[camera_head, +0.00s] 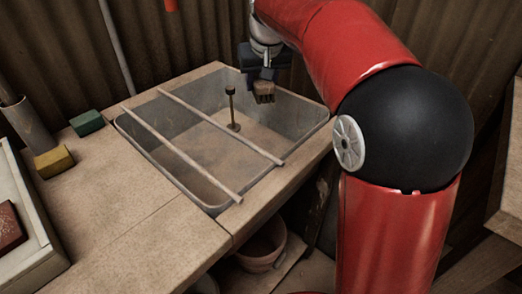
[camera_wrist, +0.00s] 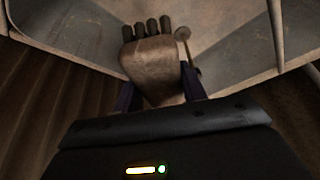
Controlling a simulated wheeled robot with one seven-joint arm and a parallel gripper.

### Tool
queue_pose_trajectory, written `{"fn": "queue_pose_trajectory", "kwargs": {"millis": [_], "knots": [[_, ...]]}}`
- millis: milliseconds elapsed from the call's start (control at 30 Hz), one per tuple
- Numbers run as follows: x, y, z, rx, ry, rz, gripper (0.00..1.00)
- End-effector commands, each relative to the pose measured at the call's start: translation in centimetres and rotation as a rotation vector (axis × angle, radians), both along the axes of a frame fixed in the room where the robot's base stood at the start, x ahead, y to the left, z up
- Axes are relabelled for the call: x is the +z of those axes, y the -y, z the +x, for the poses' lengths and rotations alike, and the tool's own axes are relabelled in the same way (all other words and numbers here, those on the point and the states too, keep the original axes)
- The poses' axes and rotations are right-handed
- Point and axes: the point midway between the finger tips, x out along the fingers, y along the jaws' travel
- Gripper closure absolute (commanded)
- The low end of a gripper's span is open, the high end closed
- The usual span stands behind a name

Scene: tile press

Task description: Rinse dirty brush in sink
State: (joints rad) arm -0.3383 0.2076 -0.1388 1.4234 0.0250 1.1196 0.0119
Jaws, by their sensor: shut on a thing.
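A wooden brush (camera_wrist: 152,68) with dark bristle tufts is held by my gripper (camera_wrist: 158,92) in the wrist view. In the head view the brush (camera_head: 264,92) hangs below my gripper (camera_head: 262,76), bristles downward, at the back right part of the sink. The sink (camera_head: 200,105) is a grey rectangular basin set in the wooden counter. I cannot tell how dirty the bristles are, and no water is visible on them. A thin upright post with a dark knob (camera_head: 230,90) stands in the sink, just left of the brush.
Two pale rods (camera_head: 215,125) lie across the sink's top. A green block (camera_head: 87,122) and a yellow block (camera_head: 54,161) sit on the counter at left, near a grey cylinder (camera_head: 25,122). A white tray (camera_head: 35,225) holds a reddish tile. A bucket (camera_head: 262,248) stands below.

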Motion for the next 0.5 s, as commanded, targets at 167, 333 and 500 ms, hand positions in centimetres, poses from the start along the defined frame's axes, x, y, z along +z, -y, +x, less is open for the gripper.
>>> {"fn": "queue_pose_trajectory", "kwargs": {"millis": [167,333,500], "knots": [[0.02,0.00,0.00,0.000,0.001,0.000,0.83],[0.04,0.00,0.00,0.000,0.001,0.000,0.83],[1.00,-0.01,0.04,0.000,0.002,0.000,0.83]]}}
